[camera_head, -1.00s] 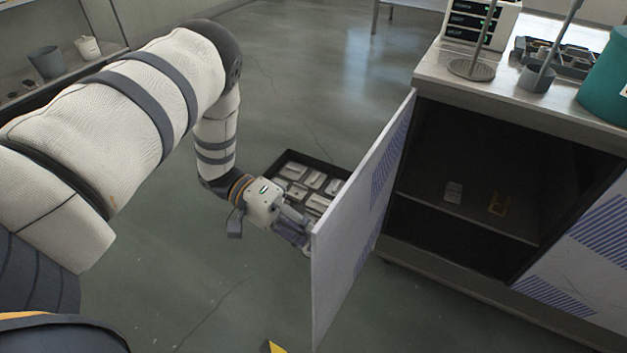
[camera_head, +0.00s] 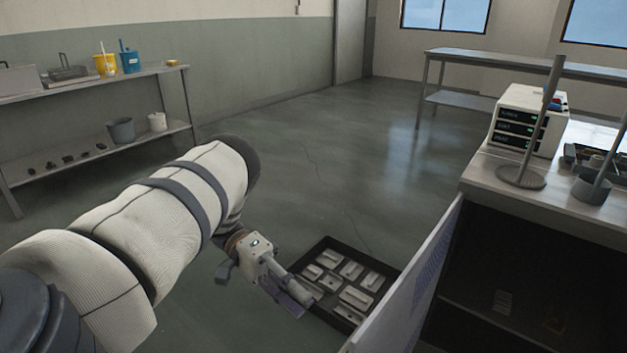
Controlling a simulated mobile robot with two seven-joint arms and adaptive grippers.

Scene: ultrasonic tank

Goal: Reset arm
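My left arm comes in from the left, and its gripper (camera_head: 289,291) hangs low beside the open cabinet door (camera_head: 408,290). The gripper points down and to the right, over the near left edge of a black tray (camera_head: 326,243) holding several pale blocks. I cannot tell its finger opening or whether it touches anything. My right arm and gripper are out of view.
The open cabinet (camera_head: 500,265) stands under a counter (camera_head: 560,205) at the right, with a white instrument box (camera_head: 527,118) and stands on top. A shelf (camera_head: 90,86) with pots lines the left wall. A table (camera_head: 500,64) stands at the back. The middle floor is clear.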

